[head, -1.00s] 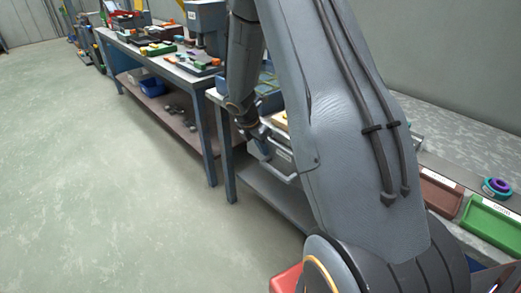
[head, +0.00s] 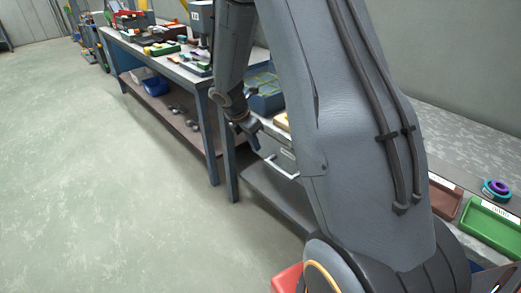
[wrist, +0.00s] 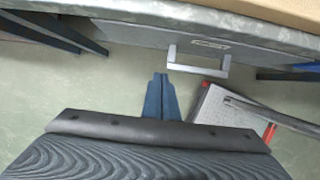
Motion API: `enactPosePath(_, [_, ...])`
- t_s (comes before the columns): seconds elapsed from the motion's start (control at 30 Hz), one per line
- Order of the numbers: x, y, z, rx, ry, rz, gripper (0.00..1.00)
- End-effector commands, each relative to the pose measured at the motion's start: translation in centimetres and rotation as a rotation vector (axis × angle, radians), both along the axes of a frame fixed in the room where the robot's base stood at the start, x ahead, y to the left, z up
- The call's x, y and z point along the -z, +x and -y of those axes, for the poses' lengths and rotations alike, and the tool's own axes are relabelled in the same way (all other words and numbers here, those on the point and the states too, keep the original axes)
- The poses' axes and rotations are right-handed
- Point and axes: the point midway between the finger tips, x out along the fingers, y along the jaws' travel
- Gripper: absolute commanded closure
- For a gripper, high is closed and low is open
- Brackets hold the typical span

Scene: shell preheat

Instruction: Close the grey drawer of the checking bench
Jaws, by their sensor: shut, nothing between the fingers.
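The grey drawer (wrist: 135,36) of the checking bench shows in the wrist view as a grey front with a small label and a pale bar handle (wrist: 198,68). Its front sits just under the bench top's edge and looks about flush; any small gap cannot be told. In the head view the handle (head: 282,168) shows beside my arm, which hides much of the bench. My gripper (wrist: 160,77) is shut and empty, its blue-grey fingertips pointing at the drawer front, left of the handle. In the head view my gripper (head: 252,138) is in front of the bench; contact is unclear.
A blue divided tray (head: 264,100) stands on the bench top. Another bench (head: 180,67) with parts stands beyond. A brown bin (head: 443,196) and a green bin (head: 490,222) lie at the right. The floor (head: 110,190) at the left is clear.

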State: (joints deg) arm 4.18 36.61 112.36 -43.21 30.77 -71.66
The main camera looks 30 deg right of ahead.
Motion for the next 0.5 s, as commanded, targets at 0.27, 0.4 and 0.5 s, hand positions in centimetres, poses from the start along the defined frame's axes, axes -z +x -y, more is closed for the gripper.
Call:
enactPosePath(0.27, [-3.7,-0.4,-1.4,0.0,-0.001,0.0,1.0])
enactPosePath(0.4, [-4.4,-0.6,-1.4,0.002,0.004,-0.004,1.0])
enactPosePath(0.5, [-4.7,-1.1,-0.6,0.003,0.017,-0.012,1.0])
